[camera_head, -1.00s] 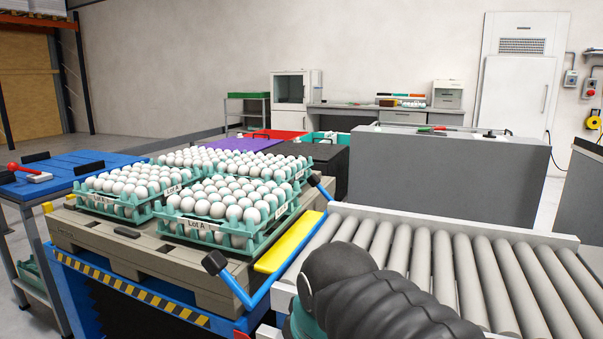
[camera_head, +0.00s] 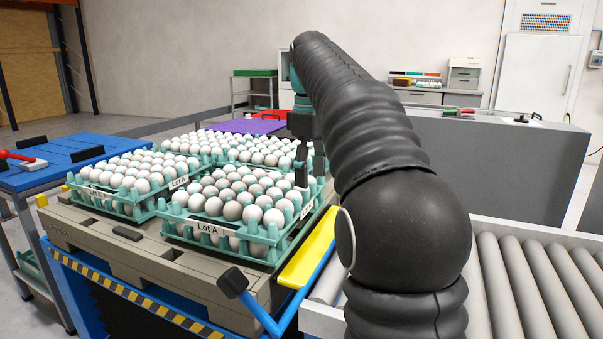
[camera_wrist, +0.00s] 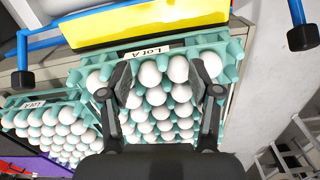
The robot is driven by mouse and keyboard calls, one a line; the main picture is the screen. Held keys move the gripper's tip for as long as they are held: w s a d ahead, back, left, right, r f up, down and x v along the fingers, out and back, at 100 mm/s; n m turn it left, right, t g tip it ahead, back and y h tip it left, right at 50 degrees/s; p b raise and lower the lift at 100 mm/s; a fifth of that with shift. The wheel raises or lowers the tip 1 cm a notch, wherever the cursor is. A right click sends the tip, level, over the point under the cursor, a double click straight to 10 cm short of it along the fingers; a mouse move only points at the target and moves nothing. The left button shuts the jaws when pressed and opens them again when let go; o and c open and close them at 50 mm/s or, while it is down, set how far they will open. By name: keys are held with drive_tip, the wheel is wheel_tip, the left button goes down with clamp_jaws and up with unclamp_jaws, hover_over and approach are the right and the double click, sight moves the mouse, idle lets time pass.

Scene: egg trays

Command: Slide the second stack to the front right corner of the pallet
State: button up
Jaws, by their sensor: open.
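Teal trays of white eggs stand on the grey-brown pallet (camera_head: 150,255). The front right tray (camera_head: 262,247) has a Lot A label and sits near the pallet's front right corner. The front left tray (camera_head: 127,208) stands beside it, with more egg trays behind. I cannot tell which is the second stack. My gripper (camera_head: 303,172) is open at the right edge of the front right tray. In the wrist view my gripper (camera_wrist: 160,82) has its fingers apart above a Lot A tray (camera_wrist: 235,52), with eggs between them in the picture. Contact is unclear.
A yellow plate (camera_head: 308,250) and a blue bar with a black end (camera_head: 233,282) lie along the pallet's right side. A roller conveyor (camera_head: 535,285) is at the right. A blue table (camera_head: 50,168) stands at the left.

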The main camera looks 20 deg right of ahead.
sight(306, 242)
wheel_tip(306, 242, down, 15)
drive_tip(key=b, duration=0.5)
drive_tip(key=shift+w, duration=0.15)
drive_tip(key=shift+r, duration=0.1)
drive_tip(key=shift+w+a+r+p, duration=0.1)
drive_tip(key=shift+w+a+p, duration=0.25)
drive_tip(key=shift+p, duration=0.1)
drive_tip(key=shift+w+a+p, duration=0.85)
drive_tip(key=shift+w+p, duration=0.05)
drive_tip(key=shift+w, duration=0.2)
drive_tip(key=shift+w+a+p, duration=0.85)
drive_tip(key=shift+w+p, duration=0.05)
drive_tip(key=shift+w, duration=0.2)
drive_tip(key=shift+w+a, duration=0.6)
drive_tip(key=shift+w, duration=0.2)
drive_tip(key=shift+s+d+b, duration=0.2)
drive_tip(key=shift+s+d, duration=0.6)
drive_tip(key=shift+s, duration=0.2)
drive_tip(key=shift+s+d+b, duration=0.2)
drive_tip(key=shift+s+d, duration=0.6)
drive_tip(key=shift+s, duration=0.2)
wheel_tip(306, 242, up, 12)
drive_tip(key=shift+f+p, duration=0.1)
drive_tip(key=shift+p, duration=0.55)
